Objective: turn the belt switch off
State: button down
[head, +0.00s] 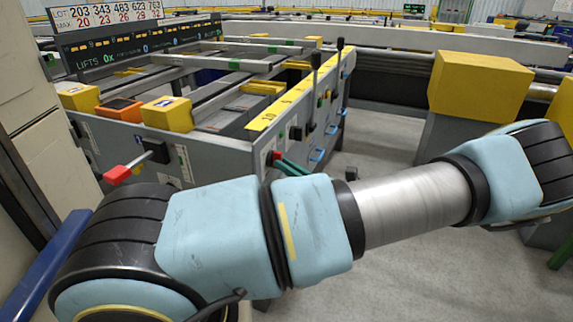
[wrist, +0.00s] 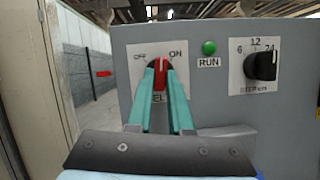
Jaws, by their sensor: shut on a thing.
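The belt switch (wrist: 160,72) is a red handle on a dark round base, on a white plate marked OFF at left and ON at right. The handle stands close to upright; its exact setting is hard to tell. My gripper (wrist: 161,77) has teal fingers, one on each side of the handle, and is shut on it. The fingers hide part of the plate's lower lettering. In the head view my gripper (head: 277,160) meets the side of the grey table frame (head: 225,155), with a little red at its tips.
Right of the switch are a green RUN lamp (wrist: 209,47) and a black dial (wrist: 262,66) marked 6, 12, 24. A red-tipped lever (head: 118,173) juts from the frame's left end. Black upright levers (head: 315,62) stand beyond. Yellow blocks (head: 480,84) stand at right.

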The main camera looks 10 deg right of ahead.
jog(key=n+g, duration=0.2)
jog(key=n, duration=0.3)
jog(key=n+g+y, duration=0.1)
jog(key=n+g, duration=0.2)
jog(key=n, duration=0.2)
jog(key=n+g, duration=0.2)
jog(key=n, duration=0.3)
jog(key=shift+w+d+r+y, duration=0.2)
jog(key=shift+w+y, duration=0.15)
jog(key=shift+y, duration=0.05)
jog(key=shift+n+g, duration=0.4)
jog(key=c, duration=0.8)
grip_release()
jog(key=b+v, duration=0.1)
jog(key=v, duration=0.9)
jog(key=shift+d+f, duration=0.15)
jog(key=shift+d, duration=0.25)
